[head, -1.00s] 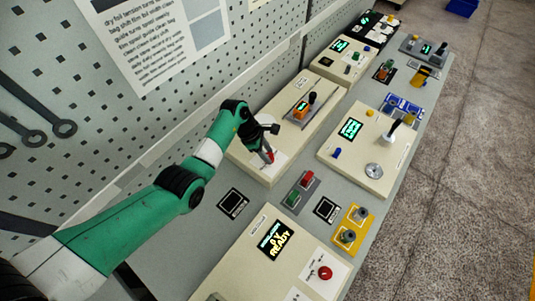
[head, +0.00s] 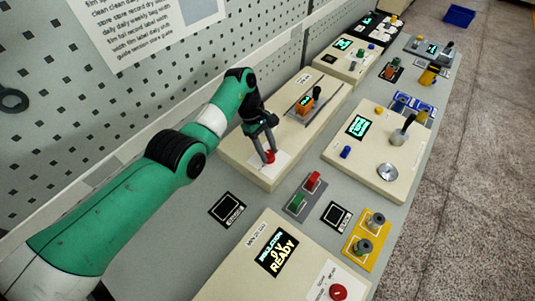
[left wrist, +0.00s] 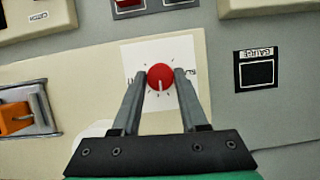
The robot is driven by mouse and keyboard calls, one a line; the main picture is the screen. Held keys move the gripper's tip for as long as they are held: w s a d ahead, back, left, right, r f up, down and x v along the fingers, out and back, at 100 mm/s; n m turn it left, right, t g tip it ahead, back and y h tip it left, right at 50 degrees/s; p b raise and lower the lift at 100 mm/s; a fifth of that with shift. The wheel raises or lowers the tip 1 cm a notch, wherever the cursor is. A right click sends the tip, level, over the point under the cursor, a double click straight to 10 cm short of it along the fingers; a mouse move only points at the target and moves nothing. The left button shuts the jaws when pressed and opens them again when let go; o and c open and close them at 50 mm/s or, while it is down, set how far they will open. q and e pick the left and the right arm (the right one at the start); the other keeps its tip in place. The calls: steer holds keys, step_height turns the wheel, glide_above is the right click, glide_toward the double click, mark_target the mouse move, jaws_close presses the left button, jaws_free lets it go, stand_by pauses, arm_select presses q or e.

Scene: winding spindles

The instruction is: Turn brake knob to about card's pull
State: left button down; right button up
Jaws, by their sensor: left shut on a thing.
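The red brake knob (left wrist: 161,78) sits on a white dial card (left wrist: 187,52) on a cream box. A white pointer line on it points toward the bottom of the left wrist view. My left gripper (left wrist: 163,76) is shut on the knob, one finger on each side of it. In the head view the knob (head: 269,157) shows between the fingertips of the left gripper (head: 268,160). The print on the dial card is partly hidden by the fingers. My right gripper is not in view.
The cream box (head: 240,158) also bears an orange-and-black lever unit (head: 306,103). Red and green switches (head: 306,192) and a black gauge panel (head: 227,209) lie nearby on the grey bench. A second red knob (head: 338,292) is at the front. A pegboard wall stands behind.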

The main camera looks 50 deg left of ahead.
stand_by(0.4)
arm_select(q)
steer(key=shift+c, duration=2.2)
jaws_free()
steer(key=shift+r, duration=0.1)
